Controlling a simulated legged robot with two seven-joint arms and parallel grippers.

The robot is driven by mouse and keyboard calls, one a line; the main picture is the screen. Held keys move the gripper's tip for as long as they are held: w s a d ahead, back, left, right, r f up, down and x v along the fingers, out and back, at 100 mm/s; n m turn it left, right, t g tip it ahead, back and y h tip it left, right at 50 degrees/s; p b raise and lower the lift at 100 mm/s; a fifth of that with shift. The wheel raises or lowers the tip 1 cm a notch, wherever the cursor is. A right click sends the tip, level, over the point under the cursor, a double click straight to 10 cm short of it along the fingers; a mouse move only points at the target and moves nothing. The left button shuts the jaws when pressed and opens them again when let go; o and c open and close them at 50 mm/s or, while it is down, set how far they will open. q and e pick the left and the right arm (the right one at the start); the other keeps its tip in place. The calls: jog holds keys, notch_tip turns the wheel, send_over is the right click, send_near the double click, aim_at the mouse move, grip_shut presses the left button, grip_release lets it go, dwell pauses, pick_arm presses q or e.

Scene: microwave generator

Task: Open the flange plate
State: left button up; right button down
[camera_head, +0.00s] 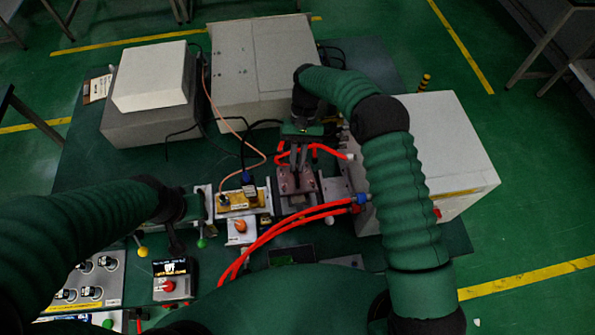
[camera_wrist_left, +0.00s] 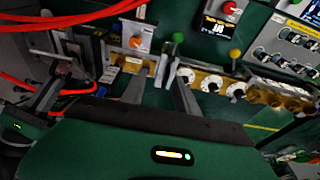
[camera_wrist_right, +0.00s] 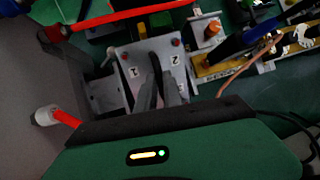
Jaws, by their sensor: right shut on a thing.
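The flange plate (camera_wrist_right: 134,62) is a grey metal plate marked 1 and 2, with red bolts at its upper corners. In the head view it (camera_head: 287,184) sits near the middle of the bench. My right gripper (camera_wrist_right: 156,68) is over the plate, its fingers close together on a thin dark part at the middle of it. The fingers hide the grip itself. In the head view my right gripper (camera_head: 298,168) reaches down from behind the plate.
Red hoses (camera_head: 285,226) curve in front of the plate. A white cabinet (camera_head: 435,150) stands at right, grey boxes (camera_head: 262,60) behind. A yellow waveguide part (camera_head: 238,199) is left of the plate. A control panel (camera_head: 90,278) and a red-button box (camera_head: 175,280) lie at front left.

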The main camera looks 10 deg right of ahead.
pick_arm(q)
jog(key=shift+s+b+x, duration=0.25)
jog(key=shift+b+x, duration=0.5)
jog(key=shift+x, duration=0.25)
jog(key=shift+f, duration=0.1)
